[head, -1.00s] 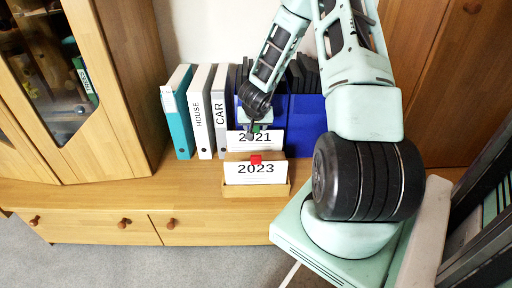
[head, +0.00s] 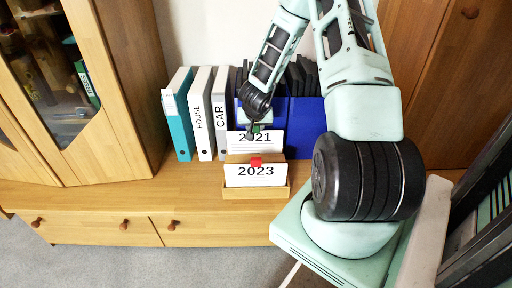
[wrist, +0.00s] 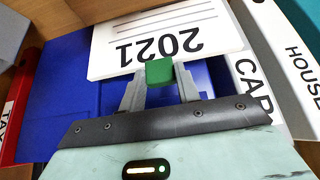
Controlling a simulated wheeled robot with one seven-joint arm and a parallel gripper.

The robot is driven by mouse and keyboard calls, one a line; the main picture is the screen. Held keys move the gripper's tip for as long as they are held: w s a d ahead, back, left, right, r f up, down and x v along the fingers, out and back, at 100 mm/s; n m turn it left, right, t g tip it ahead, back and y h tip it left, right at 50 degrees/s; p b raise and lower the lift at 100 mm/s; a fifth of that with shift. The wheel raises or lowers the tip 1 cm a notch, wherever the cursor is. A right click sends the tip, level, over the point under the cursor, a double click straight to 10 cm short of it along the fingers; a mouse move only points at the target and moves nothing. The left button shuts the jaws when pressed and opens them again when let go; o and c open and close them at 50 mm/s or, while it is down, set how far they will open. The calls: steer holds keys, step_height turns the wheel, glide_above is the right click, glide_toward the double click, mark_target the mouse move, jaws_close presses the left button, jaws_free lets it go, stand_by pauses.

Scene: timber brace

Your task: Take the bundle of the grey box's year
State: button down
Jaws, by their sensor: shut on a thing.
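My gripper (wrist: 160,85) is shut on the green tab (wrist: 159,72) at the edge of a white bundle marked 2021 (wrist: 165,38). In the head view my gripper (head: 255,130) is at the top of that 2021 bundle (head: 270,142), in front of the blue boxes. A second white bundle marked 2023 (head: 255,175), with a red tab (head: 255,162), stands in a small wooden holder (head: 256,193) in front of it and covers its lower part. I cannot make out a grey box for certain; a grey surface (wrist: 12,35) shows at the wrist view's left edge.
A teal binder (head: 179,120), a white HOUSE binder (head: 201,115) and a grey-white CAR binder (head: 220,110) stand left of the blue box (head: 304,125). A glass-fronted cabinet (head: 130,90) rises at left. The wooden top (head: 130,205) is clear in front of the binders.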

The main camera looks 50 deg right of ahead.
steer(key=shift+r+p, duration=1.05)
steer(key=shift+p, duration=0.05)
step_height(320, 180, up, 8)
steer(key=p, duration=0.8)
steer(key=shift+f, duration=0.1)
stand_by(0.5)
